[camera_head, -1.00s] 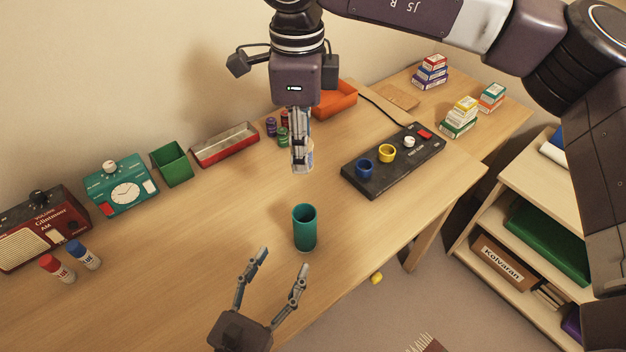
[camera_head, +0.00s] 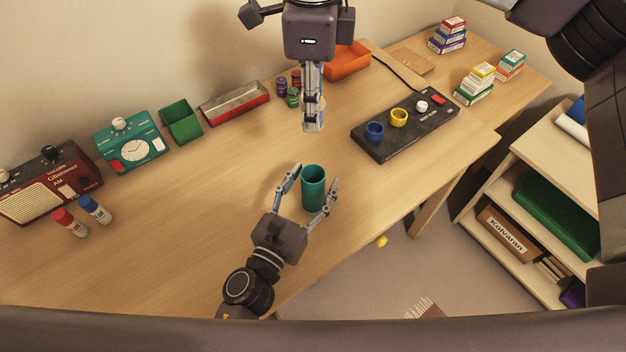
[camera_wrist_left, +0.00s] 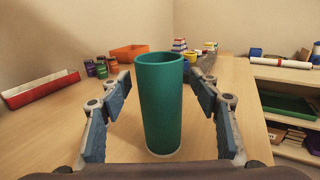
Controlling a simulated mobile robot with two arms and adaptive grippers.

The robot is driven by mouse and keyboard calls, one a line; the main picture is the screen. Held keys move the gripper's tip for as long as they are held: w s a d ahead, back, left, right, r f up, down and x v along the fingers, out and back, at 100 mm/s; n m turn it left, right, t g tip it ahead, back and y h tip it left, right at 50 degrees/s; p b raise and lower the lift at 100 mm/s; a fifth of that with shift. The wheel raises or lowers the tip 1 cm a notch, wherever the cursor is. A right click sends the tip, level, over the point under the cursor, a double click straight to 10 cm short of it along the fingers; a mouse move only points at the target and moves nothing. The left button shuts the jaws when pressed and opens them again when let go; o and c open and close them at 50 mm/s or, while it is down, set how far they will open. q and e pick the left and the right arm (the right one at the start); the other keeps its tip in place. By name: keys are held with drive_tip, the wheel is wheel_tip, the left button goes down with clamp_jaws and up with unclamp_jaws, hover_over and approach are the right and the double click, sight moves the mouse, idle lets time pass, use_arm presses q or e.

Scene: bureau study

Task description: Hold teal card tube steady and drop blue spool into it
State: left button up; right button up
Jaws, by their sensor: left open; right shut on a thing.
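The teal card tube (camera_head: 313,190) stands upright on the desk with its open top up. It fills the middle of the left wrist view (camera_wrist_left: 160,110). My left gripper (camera_head: 314,180) is open, with one finger on each side of the tube; in the left wrist view gaps show between both fingers and its wall. My right gripper (camera_head: 313,122) points down above the desk, behind the tube in the head view. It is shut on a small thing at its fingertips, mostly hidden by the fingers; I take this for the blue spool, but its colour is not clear.
A black panel (camera_head: 380,146) with blue and yellow cups lies to the tube's right, near the desk edge. A red tray (camera_head: 240,110), green bin (camera_head: 181,122) and teal timer (camera_head: 128,147) line the back. The desk around the tube is clear.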

use_arm(q)
drive_tip(key=c, duration=1.3)
use_arm(e)
wheel_tip(320, 180, down, 13)
idle(0.9)
drive_tip(key=o, duration=1)
drive_tip(key=shift+o, duration=0.2)
drive_tip(key=shift+r, duration=0.1)
wheel_tip(320, 180, up, 12)
drive_tip(key=shift+f, duration=0.1)
